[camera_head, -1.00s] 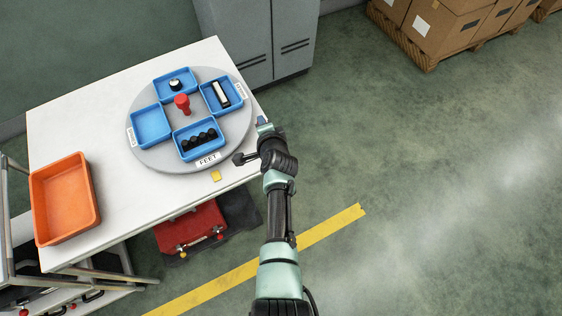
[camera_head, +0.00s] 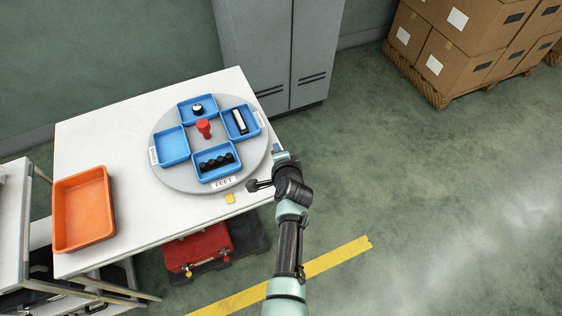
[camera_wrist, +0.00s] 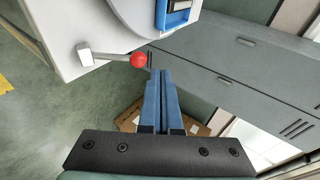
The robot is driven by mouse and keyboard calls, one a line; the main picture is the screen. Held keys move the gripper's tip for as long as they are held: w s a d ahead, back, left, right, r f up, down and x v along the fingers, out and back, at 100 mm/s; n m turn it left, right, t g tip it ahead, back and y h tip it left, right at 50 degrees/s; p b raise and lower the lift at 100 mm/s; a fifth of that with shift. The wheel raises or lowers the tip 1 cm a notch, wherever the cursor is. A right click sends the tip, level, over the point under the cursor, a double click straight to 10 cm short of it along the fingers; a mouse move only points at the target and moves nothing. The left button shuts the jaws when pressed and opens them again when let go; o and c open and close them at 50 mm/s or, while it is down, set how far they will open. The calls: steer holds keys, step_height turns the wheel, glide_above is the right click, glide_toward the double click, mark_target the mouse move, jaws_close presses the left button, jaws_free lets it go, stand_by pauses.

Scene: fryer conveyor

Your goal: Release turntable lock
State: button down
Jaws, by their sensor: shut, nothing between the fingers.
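The grey round turntable (camera_head: 182,178) lies on a white table and carries blue trays and a red central knob (camera_head: 204,128). In the wrist view, a lever with a red ball end (camera_wrist: 137,60) reaches out from a pale bracket (camera_wrist: 85,55) beside the turntable's edge (camera_wrist: 120,20). I cannot make out this lever in the head view. My gripper (camera_head: 278,152) is at the table's right edge, close to the turntable. In the wrist view its blue fingers (camera_wrist: 160,75) are shut and empty, with their tips just right of the red ball; contact is unclear.
An orange bin (camera_head: 84,210) stands on the table's left side. The near tray (camera_head: 217,176) holds black feet, with a FEET label in front. A grey cabinet (camera_head: 265,50) stands behind, a red toolbox (camera_head: 197,248) below. Floor at right is clear up to stacked cartons (camera_head: 450,60).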

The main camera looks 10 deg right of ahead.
steer(key=s+r+p, duration=0.1)
steer(key=s+r, duration=0.5)
steer(key=r, duration=0.1)
steer(key=shift+r+p, duration=0.15)
steer(key=shift+p, duration=0.15)
steer(key=shift+s+r, duration=0.1)
steer(key=shift+s, duration=0.05)
